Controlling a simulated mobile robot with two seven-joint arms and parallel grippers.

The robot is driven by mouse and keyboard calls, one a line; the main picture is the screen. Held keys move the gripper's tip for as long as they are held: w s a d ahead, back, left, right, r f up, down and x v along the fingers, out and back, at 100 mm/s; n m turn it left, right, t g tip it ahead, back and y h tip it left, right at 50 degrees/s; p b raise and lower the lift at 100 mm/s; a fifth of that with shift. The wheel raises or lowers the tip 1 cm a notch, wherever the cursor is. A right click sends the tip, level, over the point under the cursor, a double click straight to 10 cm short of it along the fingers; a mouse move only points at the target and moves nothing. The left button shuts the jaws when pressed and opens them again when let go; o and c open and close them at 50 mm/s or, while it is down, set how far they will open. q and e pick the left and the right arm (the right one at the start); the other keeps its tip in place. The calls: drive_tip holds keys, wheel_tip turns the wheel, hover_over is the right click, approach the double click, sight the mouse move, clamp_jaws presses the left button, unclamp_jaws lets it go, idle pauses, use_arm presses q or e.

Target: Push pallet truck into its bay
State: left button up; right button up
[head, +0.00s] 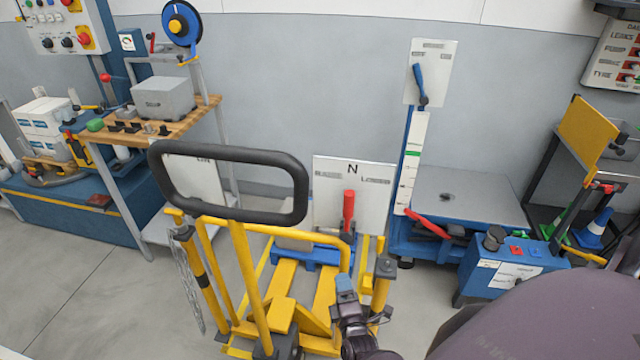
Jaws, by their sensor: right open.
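The yellow pallet truck (242,275) stands in the lower middle of the head view. Its black loop handle (228,148) is at the top of a yellow shaft, and its forks (284,276) point toward the wall. Yellow posts stand at its left and right, one with a hanging chain (189,285). I cannot tell where the bay's limits are. A white board marked N (330,180) with a red lever stands beyond the forks. My right gripper (362,300) is open and appears empty, low and right of the handle, near the right post (381,284). My left gripper is out of view.
A wooden-topped bench (160,129) with a grey box stands at the left. A blue lift table (465,195) with a lever panel is at the right. A blue control box (508,275) stands in front of it. Floor (85,285) is clear at lower left.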

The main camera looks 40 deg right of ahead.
drive_tip(key=shift+s+a, duration=0.2)
drive_tip(key=shift+s, duration=0.15)
idle(0.3)
